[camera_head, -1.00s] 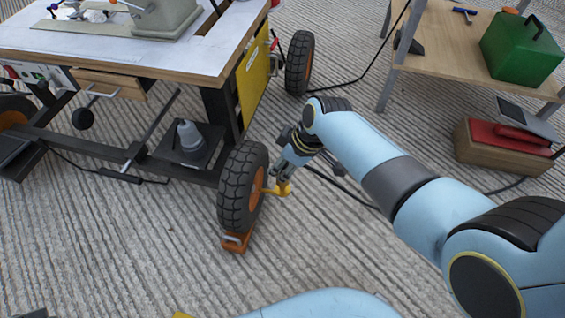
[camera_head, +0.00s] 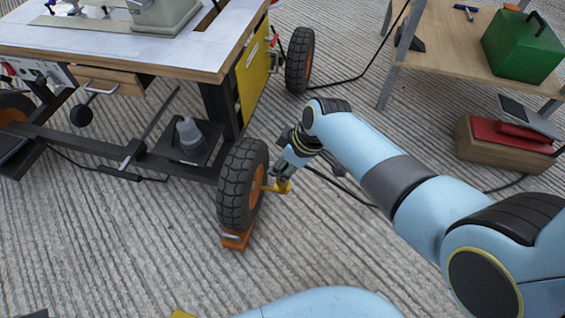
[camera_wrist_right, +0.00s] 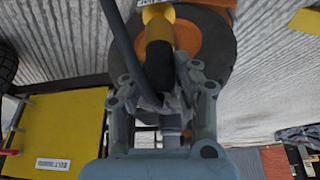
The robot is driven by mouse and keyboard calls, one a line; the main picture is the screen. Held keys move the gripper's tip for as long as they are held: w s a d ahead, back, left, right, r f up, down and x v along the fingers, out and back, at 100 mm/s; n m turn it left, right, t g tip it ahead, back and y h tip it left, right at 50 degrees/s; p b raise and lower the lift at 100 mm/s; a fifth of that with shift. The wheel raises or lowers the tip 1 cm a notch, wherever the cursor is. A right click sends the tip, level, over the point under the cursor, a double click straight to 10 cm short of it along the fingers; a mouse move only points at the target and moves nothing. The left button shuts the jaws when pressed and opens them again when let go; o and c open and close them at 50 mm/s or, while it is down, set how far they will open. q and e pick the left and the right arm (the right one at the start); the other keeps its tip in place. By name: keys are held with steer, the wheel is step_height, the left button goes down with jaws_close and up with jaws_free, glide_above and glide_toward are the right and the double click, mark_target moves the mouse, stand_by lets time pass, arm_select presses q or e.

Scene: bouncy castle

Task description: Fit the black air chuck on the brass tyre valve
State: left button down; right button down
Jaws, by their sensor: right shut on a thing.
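My right gripper (camera_head: 281,181) is beside the near wheel of the cart, on the hub side. In the wrist view my right gripper (camera_wrist_right: 165,95) is shut on the air chuck (camera_wrist_right: 158,58), whose black part leads to a yellow end at the wheel. A yellow piece (camera_head: 277,188) shows between gripper and hub in the head view. The black tyre (camera_head: 238,186) has an orange hub (camera_wrist_right: 187,40). The brass valve cannot be made out behind the chuck, so I cannot tell whether they touch. My left gripper is not in view.
A dark hose (camera_wrist_right: 133,50) runs close past the chuck. An orange chock (camera_head: 236,239) sits against the tyre. The cart's tabletop (camera_head: 140,50) and yellow panel (camera_head: 253,80) stand behind. A wooden bench (camera_head: 445,50) is at the upper right. Ribbed floor is clear in front.

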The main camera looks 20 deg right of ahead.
steer(key=shift+f+b, duration=0.35)
steer(key=shift+f, duration=0.75)
stand_by(1.1)
steer(key=c, duration=0.9)
jaws_free()
steer(key=shift+c, duration=0.2)
steer(key=v, duration=1.2)
